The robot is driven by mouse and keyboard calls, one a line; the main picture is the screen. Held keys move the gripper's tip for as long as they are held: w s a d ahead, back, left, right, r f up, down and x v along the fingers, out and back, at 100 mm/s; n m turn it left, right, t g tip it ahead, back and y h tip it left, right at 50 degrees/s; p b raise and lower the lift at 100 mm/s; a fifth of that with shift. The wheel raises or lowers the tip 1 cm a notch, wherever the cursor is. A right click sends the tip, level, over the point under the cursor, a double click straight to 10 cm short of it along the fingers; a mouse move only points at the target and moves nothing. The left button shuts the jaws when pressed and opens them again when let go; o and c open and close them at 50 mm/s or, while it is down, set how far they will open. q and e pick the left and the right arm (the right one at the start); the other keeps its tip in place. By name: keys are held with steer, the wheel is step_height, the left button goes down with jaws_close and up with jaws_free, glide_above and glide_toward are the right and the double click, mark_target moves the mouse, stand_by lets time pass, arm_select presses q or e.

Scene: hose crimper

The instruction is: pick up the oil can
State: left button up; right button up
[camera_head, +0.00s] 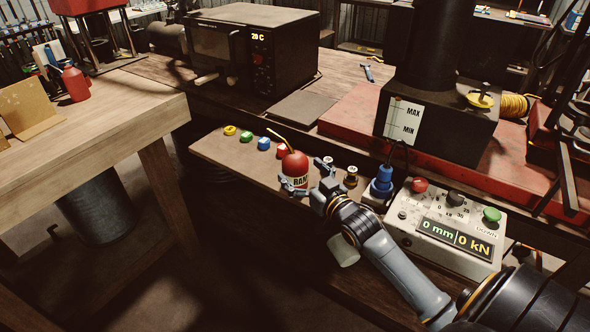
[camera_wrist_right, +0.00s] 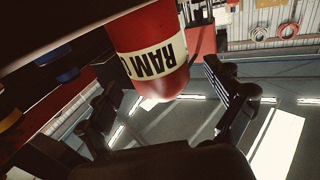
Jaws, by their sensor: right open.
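The oil can (camera_head: 296,165) is red and rounded, with a thin yellowish spout and a white label reading "RAM". It stands upright on the narrow wooden shelf in the head view. My right gripper (camera_head: 306,187) is at the can, its fingers open on either side of the lower body. In the right wrist view the can (camera_wrist_right: 150,50) hangs into the picture from the top, upside down, between the open fingers (camera_wrist_right: 165,110). Gaps show beside it, so the fingers look apart from it. My left gripper is not in view.
Colored caps, including a blue one (camera_head: 264,143), stand left of the can on the shelf (camera_head: 222,150). A blue connector (camera_head: 382,182) and a control box (camera_head: 445,235) reading "0 mm" and "0 kN" stand to the right. A wooden table (camera_head: 100,120) is at left, with open floor between.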

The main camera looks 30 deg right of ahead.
steer(key=shift+w+d+f, duration=0.1)
steer(key=shift+w, duration=1.4)
steer(key=shift+s, duration=0.1)
steer(key=shift+c, duration=0.5)
steer(key=c, duration=1.4)
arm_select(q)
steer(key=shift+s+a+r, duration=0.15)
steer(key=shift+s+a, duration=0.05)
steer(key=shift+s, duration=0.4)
arm_select(e)
steer(key=shift+c, duration=1)
